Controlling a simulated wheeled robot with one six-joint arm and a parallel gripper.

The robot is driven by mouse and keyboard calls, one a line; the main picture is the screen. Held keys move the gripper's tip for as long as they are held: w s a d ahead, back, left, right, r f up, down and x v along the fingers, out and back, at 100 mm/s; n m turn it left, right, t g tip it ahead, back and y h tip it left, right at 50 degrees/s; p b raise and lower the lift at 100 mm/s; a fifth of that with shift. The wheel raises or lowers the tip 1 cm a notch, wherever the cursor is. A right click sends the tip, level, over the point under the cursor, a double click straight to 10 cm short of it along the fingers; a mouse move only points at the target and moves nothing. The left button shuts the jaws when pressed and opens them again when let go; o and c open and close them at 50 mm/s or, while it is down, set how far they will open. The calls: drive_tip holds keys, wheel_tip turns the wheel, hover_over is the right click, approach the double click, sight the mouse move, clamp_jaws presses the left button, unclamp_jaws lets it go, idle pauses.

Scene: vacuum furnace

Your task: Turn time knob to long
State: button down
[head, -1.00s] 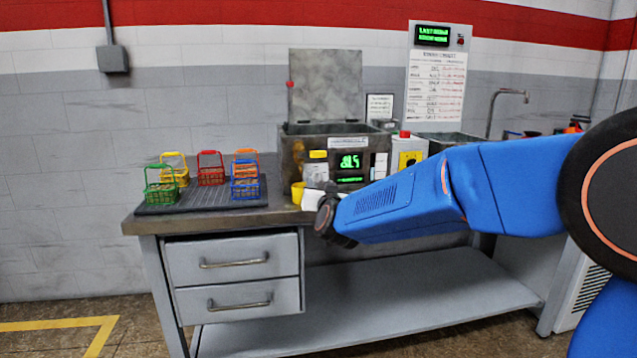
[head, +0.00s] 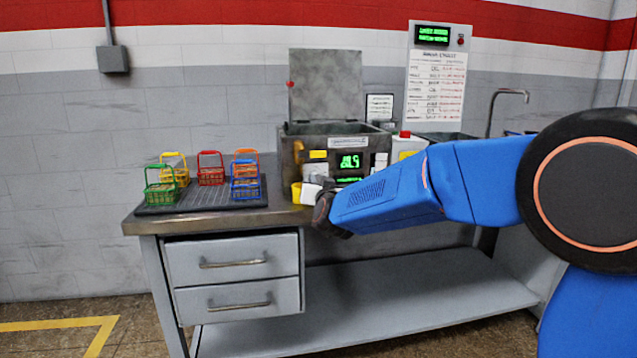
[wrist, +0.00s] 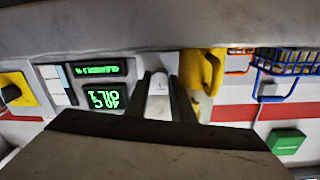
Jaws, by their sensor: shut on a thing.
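The machine (head: 292,155) with an open lid and green displays (head: 349,161) stands on the bench. My gripper (head: 316,192) is at the lower left of its front panel, and my wrist hides part of that area in the head view. In the wrist view, the two dark fingers of my gripper (wrist: 163,100) are shut on a white knob (wrist: 159,83) with a small dark mark. The knob sits beside the displays (wrist: 104,98), seen turned over. Its label and the setting it points to cannot be read.
A yellow part (wrist: 203,70) is close beside my fingers. Coloured wire baskets (head: 210,170) stand on a dark mat (head: 205,203) at the left of the bench. A red-topped container (head: 404,143) and a sink with a tap (head: 508,93) are at the right.

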drive_tip(key=shift+m, duration=0.3)
drive_tip(key=m, duration=1.2)
drive_tip(key=shift+m+g, duration=0.3)
drive_tip(key=shift+m, duration=0.1)
idle(0.4)
drive_tip(key=c, duration=1.5)
unclamp_jaws()
drive_tip(key=shift+r, duration=0.1)
